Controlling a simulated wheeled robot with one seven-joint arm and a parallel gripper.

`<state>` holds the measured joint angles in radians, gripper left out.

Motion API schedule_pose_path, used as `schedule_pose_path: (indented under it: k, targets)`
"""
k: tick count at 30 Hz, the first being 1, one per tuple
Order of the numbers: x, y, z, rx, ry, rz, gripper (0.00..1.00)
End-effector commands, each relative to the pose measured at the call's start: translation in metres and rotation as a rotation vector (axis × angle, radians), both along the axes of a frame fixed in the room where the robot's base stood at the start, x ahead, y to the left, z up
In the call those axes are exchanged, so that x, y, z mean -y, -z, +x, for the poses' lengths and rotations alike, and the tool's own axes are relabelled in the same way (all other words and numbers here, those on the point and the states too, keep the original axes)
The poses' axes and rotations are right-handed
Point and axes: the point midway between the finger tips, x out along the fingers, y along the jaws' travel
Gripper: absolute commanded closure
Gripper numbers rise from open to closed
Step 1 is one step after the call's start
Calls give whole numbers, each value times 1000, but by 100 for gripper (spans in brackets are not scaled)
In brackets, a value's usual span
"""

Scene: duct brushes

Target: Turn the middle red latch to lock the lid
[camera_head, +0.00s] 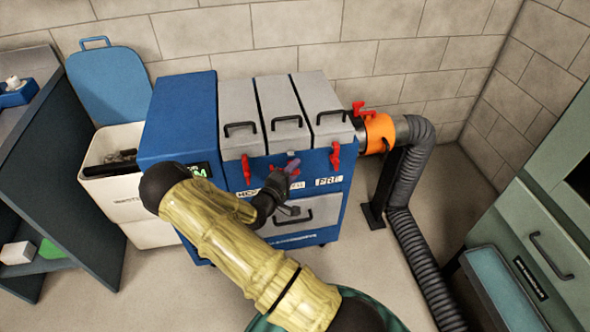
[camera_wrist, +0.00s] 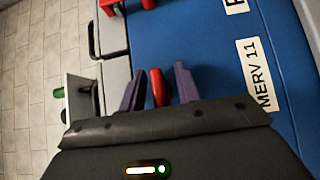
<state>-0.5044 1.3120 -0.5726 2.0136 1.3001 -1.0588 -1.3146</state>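The middle red latch (camera_head: 292,155) is on the blue machine's front, below the middle grey lid (camera_head: 283,105), which lies flat. My gripper (camera_head: 289,168) is at this latch and covers much of it in the head view. In the wrist view the red latch (camera_wrist: 157,88) stands between the two purple fingers of my gripper (camera_wrist: 158,92). Narrow gaps show beside it, so the fingers are open around it. I cannot tell the latch's exact angle. The left red latch (camera_head: 246,169) and right red latch (camera_head: 335,155) hang downward.
The blue machine (camera_head: 180,120) stands against the wall. An orange collar (camera_head: 379,133) with a red handle joins a grey duct (camera_head: 412,165) on its right. A white bin (camera_head: 140,222) stands left, and a green cabinet (camera_head: 530,220) right. Floor is clear between the duct and cabinet.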

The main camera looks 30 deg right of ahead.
Motion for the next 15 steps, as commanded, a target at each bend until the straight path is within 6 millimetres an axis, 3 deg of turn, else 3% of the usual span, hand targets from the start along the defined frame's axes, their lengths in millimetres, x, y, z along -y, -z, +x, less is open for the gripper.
schedule_pose_path:
  k: [10, 11, 15]
  targets:
    - [6, 0, 3, -1, -1, 0, 67]
    - [6, 0, 3, -1, -1, 0, 69]
    - [6, 0, 3, -1, 0, 0, 97]
